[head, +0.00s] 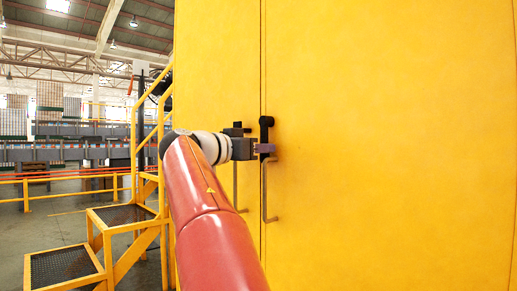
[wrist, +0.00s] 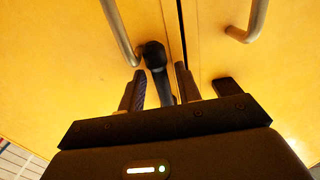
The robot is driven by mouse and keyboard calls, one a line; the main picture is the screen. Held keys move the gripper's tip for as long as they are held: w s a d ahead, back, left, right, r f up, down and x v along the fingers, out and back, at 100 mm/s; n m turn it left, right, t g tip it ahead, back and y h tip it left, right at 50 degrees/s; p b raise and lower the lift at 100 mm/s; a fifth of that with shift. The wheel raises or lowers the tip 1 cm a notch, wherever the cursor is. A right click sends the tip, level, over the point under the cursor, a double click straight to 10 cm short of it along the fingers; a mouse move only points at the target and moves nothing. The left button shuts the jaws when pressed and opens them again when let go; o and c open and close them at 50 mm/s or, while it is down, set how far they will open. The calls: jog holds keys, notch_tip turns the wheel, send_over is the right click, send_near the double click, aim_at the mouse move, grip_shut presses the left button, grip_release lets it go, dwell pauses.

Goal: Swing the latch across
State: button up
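The latch (head: 266,134) is a black bar with a rounded knob, set on the right-hand yellow door just right of the door seam. In the head view it stands upright. My gripper (head: 262,149) is at the latch's lower part, partly covering it. In the wrist view, the latch (wrist: 157,68) runs between my two fingers (wrist: 161,86), which are apart on either side of it. Narrow gaps seem to show beside the bar, so I see no firm grip. The latch's far end is hidden behind my gripper body.
A small black block (head: 236,131) sits on the left-hand door (head: 218,70), across the seam. Metal pull handles hang below, one on the right door (head: 268,192) and one on the left (head: 236,185). Yellow steps with railings (head: 125,215) stand at the left.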

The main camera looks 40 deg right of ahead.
grip_shut()
jog(key=shift+w+a+r+m+b, duration=0.1)
jog(key=shift+w+r+m+b, duration=0.15)
jog(key=shift+w+m, duration=0.85)
jog(key=shift+w+a+r+m+b, duration=0.1)
jog(key=shift+w+r+m, duration=0.3)
jog(key=shift+m, duration=1.45)
jog(key=shift+w+r+m+b, duration=0.25)
jog(key=shift+w+m, duration=0.5)
jog(key=shift+m, duration=0.7)
jog(key=shift+r, duration=0.1)
jog(key=shift+o, duration=1)
grip_release()
